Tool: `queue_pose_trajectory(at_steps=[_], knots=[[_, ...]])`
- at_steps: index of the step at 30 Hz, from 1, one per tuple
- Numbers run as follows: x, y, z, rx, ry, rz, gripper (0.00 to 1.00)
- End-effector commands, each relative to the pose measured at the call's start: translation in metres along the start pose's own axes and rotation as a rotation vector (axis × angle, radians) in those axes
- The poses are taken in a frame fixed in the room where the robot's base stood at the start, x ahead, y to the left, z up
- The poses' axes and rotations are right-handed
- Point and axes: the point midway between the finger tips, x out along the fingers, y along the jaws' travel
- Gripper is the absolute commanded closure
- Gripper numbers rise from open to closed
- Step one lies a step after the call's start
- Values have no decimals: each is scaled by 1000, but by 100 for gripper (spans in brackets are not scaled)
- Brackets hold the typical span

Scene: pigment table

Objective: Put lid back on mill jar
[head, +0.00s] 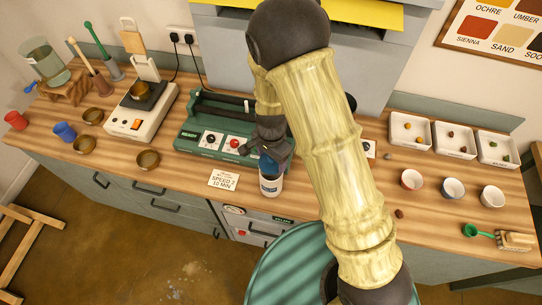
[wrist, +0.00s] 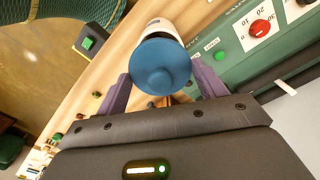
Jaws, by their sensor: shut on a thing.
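The mill jar (head: 271,185), white with a blue label, stands upright on the wooden bench near its front edge. The blue round lid (head: 267,164) is at the jar's mouth; it also shows in the wrist view (wrist: 160,66) with its knob facing the camera. My gripper (head: 268,152) is above the jar, shut on the lid, with purple fingers on either side of it in the wrist view (wrist: 161,88). The jar's white side (wrist: 163,27) shows beyond the lid. I cannot tell whether the lid rests on the rim or hovers just above it.
The green mill machine (head: 215,127) with a red button is left of the jar. A "speed 2, 10 min" card (head: 223,180) lies left of the jar. A white scale (head: 142,110) and brass bowls are farther left; white trays (head: 455,138) and small cups (head: 453,188) are right.

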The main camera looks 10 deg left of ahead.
Motion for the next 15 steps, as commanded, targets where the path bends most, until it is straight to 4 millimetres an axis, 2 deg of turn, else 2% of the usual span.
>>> queue_pose_trajectory(at_steps=[3,15], knots=[[14,0,0,0,0,0,52],[41,0,0,1,0,0,52]])
